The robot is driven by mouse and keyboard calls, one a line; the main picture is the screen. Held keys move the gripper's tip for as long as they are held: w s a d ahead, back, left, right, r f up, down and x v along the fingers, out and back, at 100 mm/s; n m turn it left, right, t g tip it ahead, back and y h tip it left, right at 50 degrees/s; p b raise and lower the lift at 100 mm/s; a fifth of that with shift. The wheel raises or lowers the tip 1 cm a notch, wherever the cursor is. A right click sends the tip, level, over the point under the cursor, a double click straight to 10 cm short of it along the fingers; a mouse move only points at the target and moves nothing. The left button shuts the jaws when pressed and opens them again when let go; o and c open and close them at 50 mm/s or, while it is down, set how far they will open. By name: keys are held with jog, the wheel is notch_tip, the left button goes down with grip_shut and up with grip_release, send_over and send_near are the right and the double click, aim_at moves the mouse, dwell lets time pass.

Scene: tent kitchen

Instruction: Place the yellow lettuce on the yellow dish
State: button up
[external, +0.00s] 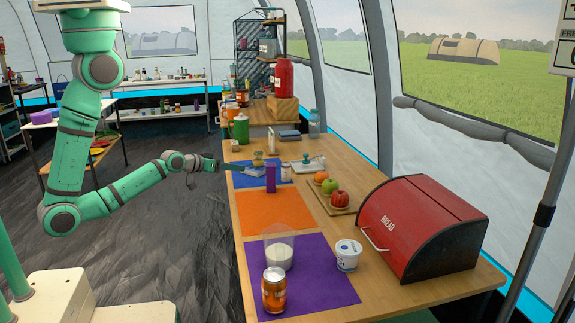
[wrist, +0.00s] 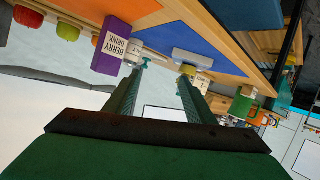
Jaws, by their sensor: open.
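My gripper (external: 240,168) is at the left edge of the table, level with the blue mat (external: 247,180). In the wrist view its two green fingers (wrist: 164,72) are spread apart with nothing held between them. A small yellowish item (external: 258,158) stands at the far part of the blue mat, just beyond the fingers; a yellow item also shows close to one fingertip in the wrist view (wrist: 187,70). It is too small to tell whether this is the yellow lettuce. I cannot make out a yellow dish in either view.
A purple drink box (external: 270,178) stands upright close to the gripper, with a white jar (external: 286,172) behind it. A green pot (external: 239,129) is farther back. A fruit board (external: 344,210) and a red bread box (external: 420,228) stand to the right.

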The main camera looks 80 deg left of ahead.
jog(key=s+d+m+t+h, duration=0.1)
jog(key=s+d+m+h, duration=0.1)
jog(key=s+d, duration=0.45)
jog(key=s+d+m+t+h, duration=0.1)
jog(key=s+d+m, duration=0.15)
jog(key=d, duration=0.65)
jog(key=s+d+r+m+t+h, duration=0.1)
jog(key=s+d+r+m+h, duration=0.2)
jog(key=s, duration=0.7)
jog(key=d+r, duration=0.2)
jog(key=d, duration=0.2)
jog(key=shift+h, duration=0.4)
